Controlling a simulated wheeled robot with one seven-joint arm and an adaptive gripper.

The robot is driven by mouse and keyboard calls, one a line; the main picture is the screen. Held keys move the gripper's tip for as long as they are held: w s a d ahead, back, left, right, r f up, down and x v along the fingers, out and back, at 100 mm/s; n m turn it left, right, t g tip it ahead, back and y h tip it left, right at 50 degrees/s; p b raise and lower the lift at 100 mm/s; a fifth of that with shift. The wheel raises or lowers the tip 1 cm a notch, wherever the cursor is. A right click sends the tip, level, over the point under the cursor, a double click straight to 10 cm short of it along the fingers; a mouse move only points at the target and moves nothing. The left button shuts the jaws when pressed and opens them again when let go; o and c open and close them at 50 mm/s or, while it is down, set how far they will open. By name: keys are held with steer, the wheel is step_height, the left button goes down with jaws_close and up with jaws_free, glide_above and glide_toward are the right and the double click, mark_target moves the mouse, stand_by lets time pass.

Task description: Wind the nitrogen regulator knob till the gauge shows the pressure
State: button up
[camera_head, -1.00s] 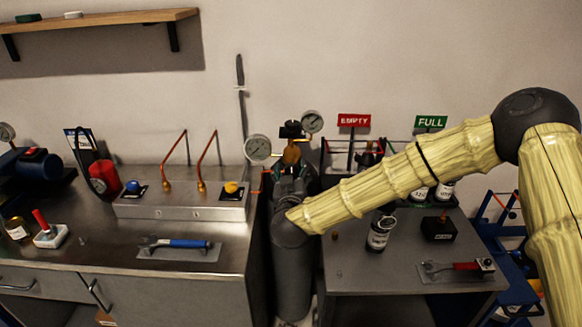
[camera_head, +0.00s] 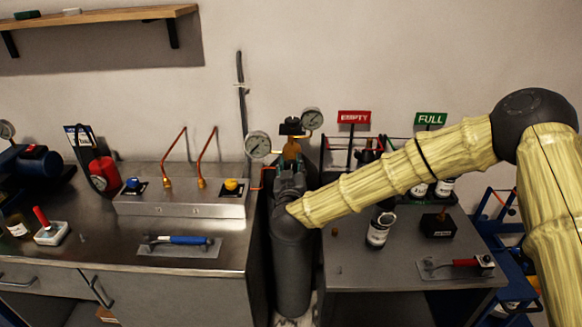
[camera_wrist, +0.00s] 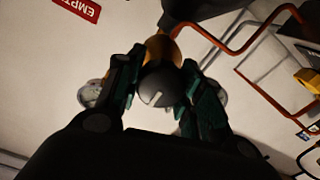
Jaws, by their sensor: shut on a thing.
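The regulator on the gas cylinder has a brass body (camera_head: 291,148) and two round gauges, a left gauge (camera_head: 258,145) and a right gauge (camera_head: 312,119). Their needle readings are too small to tell. In the wrist view, a dark round knob (camera_wrist: 158,86) with a pale mark sits in front of the brass body (camera_wrist: 161,50). My gripper (camera_wrist: 160,88) is shut on the knob, one finger on each side. In the head view my gripper (camera_head: 290,172) is at the front of the regulator, and my wrist hides the knob. Both gauges are partly hidden behind my fingers in the wrist view.
A steel bench (camera_head: 110,258) with copper pipes (camera_head: 206,158) stands left of the grey cylinder (camera_head: 293,280). EMPTY (camera_head: 354,117) and FULL (camera_head: 431,119) signs stand behind.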

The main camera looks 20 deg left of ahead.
steer(key=m+b, duration=0.4)
steer(key=m, duration=0.1)
steer(key=shift+d+f+m, duration=0.1)
steer(key=shift+f+m, duration=0.05)
steer(key=shift+m, duration=0.15)
steer(key=m+b, duration=0.4)
steer(key=m, duration=0.2)
steer(key=m+b, duration=0.5)
steer(key=m, duration=0.2)
steer(key=shift+w+d+f+m, duration=0.1)
steer(key=shift+m, duration=0.2)
steer(key=m+b, duration=0.3)
steer(key=m, duration=0.1)
steer(key=shift+m, duration=0.3)
steer(key=o, duration=1)
